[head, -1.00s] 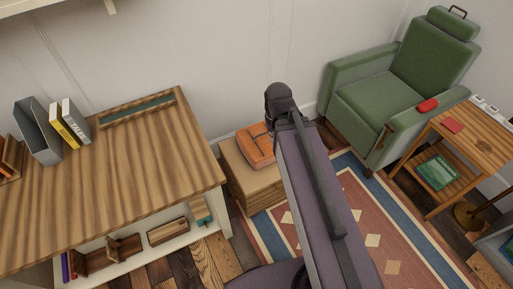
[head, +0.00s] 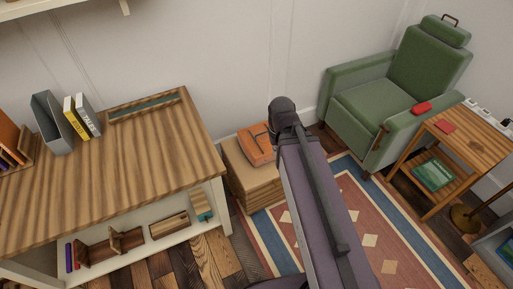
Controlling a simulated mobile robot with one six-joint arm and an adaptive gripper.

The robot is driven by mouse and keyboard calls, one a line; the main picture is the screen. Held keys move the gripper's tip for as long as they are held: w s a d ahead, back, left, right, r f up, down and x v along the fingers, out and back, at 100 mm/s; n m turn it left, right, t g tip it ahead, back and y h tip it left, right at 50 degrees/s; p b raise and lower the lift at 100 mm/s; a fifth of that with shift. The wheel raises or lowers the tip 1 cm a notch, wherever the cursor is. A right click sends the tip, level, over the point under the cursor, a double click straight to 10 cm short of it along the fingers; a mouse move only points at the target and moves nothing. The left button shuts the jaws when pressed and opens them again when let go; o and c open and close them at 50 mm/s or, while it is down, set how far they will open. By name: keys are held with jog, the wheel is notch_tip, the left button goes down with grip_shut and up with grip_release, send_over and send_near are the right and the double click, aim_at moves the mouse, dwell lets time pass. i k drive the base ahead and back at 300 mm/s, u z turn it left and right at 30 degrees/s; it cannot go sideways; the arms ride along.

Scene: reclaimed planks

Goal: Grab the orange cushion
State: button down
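The orange cushion (head: 255,147) lies on top of a low wooden box-like stand (head: 252,184) against the wall, between the desk and the armchair. A dark curved line shows on its upper face. My arm crosses the middle of the head view and partly hides the right side of the cushion and stand. The arm's dark upper end is just right of the cushion in the picture; I cannot tell the distance between them. My gripper's fingers cannot be made out.
A wooden-topped desk (head: 95,185) with books and a grey file holder (head: 52,124) fills the left. A green armchair (head: 365,98) and a small side table (head: 462,140) stand at the right. A patterned rug (head: 372,215) covers the floor in front.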

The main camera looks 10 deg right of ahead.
aim_at(254, 140)
jog(key=k, duration=0.45)
jog(key=z, duration=0.1)
jog(key=i, duration=0.9)
jog(key=u, duration=0.8)
